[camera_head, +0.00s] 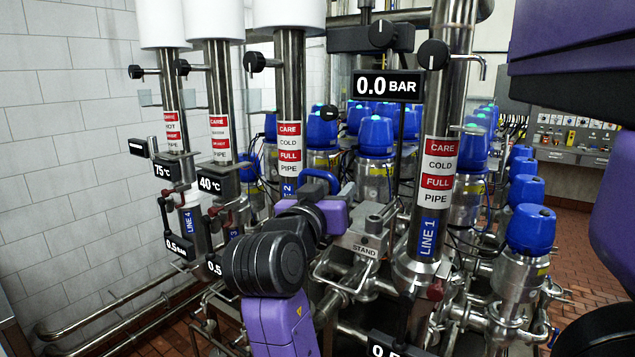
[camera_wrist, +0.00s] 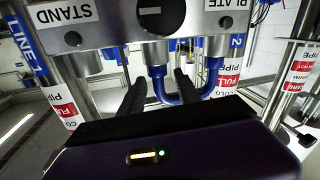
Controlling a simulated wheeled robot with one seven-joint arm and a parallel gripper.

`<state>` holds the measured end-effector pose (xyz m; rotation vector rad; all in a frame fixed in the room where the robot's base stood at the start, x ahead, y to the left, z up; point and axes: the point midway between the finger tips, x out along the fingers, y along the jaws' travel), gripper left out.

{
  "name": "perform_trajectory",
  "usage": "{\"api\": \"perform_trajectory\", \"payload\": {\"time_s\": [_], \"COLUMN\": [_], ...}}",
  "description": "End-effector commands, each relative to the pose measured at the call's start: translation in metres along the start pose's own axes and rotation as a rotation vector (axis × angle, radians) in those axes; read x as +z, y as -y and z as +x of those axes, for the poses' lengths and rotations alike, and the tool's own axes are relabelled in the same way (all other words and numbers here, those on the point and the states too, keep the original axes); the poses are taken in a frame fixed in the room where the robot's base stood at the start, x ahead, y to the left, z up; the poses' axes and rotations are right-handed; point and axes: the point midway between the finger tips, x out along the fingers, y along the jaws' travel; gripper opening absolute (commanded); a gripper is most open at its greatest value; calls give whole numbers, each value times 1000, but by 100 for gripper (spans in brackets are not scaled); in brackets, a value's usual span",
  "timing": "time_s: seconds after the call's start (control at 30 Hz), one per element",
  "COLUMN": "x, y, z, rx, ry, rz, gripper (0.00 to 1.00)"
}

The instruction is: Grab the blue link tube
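The blue link tube (camera_wrist: 205,92) is a U-shaped bend under a metal block in the wrist view, with one leg to the left and one to the right. In the head view part of the blue tube (camera_head: 320,177) shows just above my wrist. My gripper (camera_wrist: 160,78) has its two black fingers apart. The tube's left leg shows between them, with a gap visible on each side. The right finger overlaps the bend in the picture; whether it touches cannot be told. In the head view the fingers are hidden behind my wrist.
The metal block bears STAND (camera_wrist: 66,13) and PLATE labels. In the head view the STAND block (camera_head: 362,245) is right of my wrist. The LINE 1 pipe (camera_head: 436,190) stands at right, other pipes at left. Blue-capped valves (camera_head: 375,136) crowd behind.

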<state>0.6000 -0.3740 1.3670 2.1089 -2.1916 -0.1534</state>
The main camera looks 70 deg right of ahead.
Motion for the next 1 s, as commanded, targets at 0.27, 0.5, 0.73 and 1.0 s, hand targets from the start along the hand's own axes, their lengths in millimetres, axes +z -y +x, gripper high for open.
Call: {"api": "perform_trajectory", "payload": {"time_s": [0.27, 0.5, 0.73, 1.0], "x": [1, 0, 0, -4], "y": [0, 0, 0, 0], "z": [4, 4, 4, 4], "rx": [-1, -1, -1, -1], "ry": [0, -1, -1, -1], "rz": [0, 0, 0, 2], "gripper": [39, 0, 0, 0]}}
